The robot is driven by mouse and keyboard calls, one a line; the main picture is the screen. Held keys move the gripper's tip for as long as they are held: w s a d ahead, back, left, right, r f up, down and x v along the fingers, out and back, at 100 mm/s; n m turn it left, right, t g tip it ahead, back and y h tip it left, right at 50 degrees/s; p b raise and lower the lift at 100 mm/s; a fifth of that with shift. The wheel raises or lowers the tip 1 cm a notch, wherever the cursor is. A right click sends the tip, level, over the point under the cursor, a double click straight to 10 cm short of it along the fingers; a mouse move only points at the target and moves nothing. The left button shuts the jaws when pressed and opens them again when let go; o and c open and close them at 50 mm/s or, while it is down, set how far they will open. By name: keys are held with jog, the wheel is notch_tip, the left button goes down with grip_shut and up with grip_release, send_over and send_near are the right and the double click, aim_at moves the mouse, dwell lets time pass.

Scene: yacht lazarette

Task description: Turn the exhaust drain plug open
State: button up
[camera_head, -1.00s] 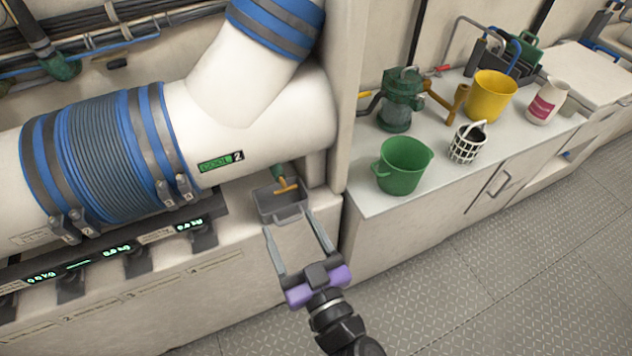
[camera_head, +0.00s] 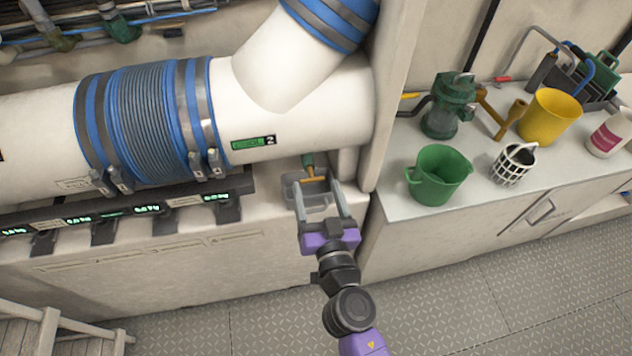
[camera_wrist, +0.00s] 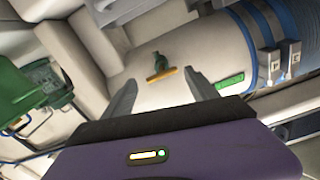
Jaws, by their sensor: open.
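The exhaust drain plug is a green fitting (camera_head: 308,161) with a yellow-orange T-handle (camera_head: 314,178), under the right end of the white exhaust pipe (camera_head: 318,115). A grey tray (camera_head: 318,207) sits below it. My gripper (camera_head: 322,189) is open, its two grey fingers reaching toward the handle. In the wrist view the T-handle (camera_wrist: 161,75) and green fitting (camera_wrist: 157,60) show beyond and between the open fingers (camera_wrist: 163,92). The handle looks apart from both fingers, with nothing held. In the wrist view the handle lies nearly crosswise, slightly tilted. The gripper hides part of the tray in the head view.
A white post (camera_head: 392,90) stands just right of the plug. A counter (camera_head: 410,204) beyond it holds a green bucket (camera_head: 437,176), a white basket (camera_head: 514,165) and a yellow bucket (camera_head: 548,115). Gauges (camera_head: 140,211) line the ledge to the left. The floor in front is open.

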jog(key=shift+x, duration=1.05)
jog(key=c, duration=1.1)
jog(key=shift+d, duration=0.1)
